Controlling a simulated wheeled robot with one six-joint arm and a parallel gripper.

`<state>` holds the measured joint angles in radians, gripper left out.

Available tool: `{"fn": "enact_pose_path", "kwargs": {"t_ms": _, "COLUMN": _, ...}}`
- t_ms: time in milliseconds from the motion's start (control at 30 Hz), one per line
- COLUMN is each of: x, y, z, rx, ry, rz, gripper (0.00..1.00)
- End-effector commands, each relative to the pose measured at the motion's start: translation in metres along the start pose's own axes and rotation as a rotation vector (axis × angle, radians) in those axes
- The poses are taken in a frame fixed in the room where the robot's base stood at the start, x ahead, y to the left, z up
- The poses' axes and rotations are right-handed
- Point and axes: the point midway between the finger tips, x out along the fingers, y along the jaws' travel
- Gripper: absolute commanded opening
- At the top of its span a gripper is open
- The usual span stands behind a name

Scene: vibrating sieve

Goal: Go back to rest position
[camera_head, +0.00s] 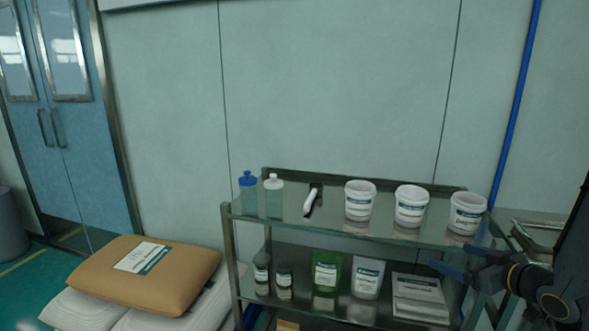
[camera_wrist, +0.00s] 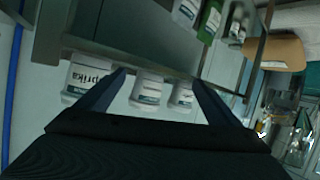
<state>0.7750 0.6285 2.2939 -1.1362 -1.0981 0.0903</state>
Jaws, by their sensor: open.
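My gripper (camera_head: 449,257) is at the right of the head view, dark with two blue fingers pointing left. It is in front of the shelf rack's right end. The fingers are spread, with nothing held between them. In the wrist view, which is turned nearly upside down, my gripper (camera_wrist: 158,78) is open. White tubs show beyond its fingers: a large-lettered tub (camera_wrist: 86,78) by the left finger, and two more tubs, a middle one (camera_wrist: 147,91) and a right one (camera_wrist: 181,98).
The metal rack's top shelf (camera_head: 330,222) holds three white tubs (camera_head: 411,206), a blue-capped bottle (camera_head: 247,195), a white-capped bottle (camera_head: 273,195) and a white tool (camera_head: 310,203). Jars and pouches, one green (camera_head: 326,272), stand below. Sacks (camera_head: 150,277) lie left.

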Motion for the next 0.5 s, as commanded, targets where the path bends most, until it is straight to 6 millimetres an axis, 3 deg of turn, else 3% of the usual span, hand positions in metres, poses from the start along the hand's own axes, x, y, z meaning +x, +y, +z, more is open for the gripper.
{"fn": "enact_pose_path", "kwargs": {"t_ms": 133, "x": 0.017, "y": -0.011, "z": -0.006, "rx": -0.015, "ry": -0.153, "rz": 0.063, "gripper": 0.87}}
{"fn": "enact_pose_path", "kwargs": {"t_ms": 267, "x": 0.021, "y": -0.029, "z": -0.008, "rx": 0.001, "ry": -0.322, "rz": 0.132, "gripper": 0.87}}
{"fn": "enact_pose_path", "kwargs": {"t_ms": 367, "x": 0.015, "y": -0.054, "z": -0.008, "rx": 0.031, "ry": -0.460, "rz": 0.175, "gripper": 0.87}}
{"fn": "enact_pose_path", "kwargs": {"t_ms": 500, "x": -0.009, "y": -0.104, "z": -0.005, "rx": 0.105, "ry": -0.657, "rz": 0.206, "gripper": 0.87}}
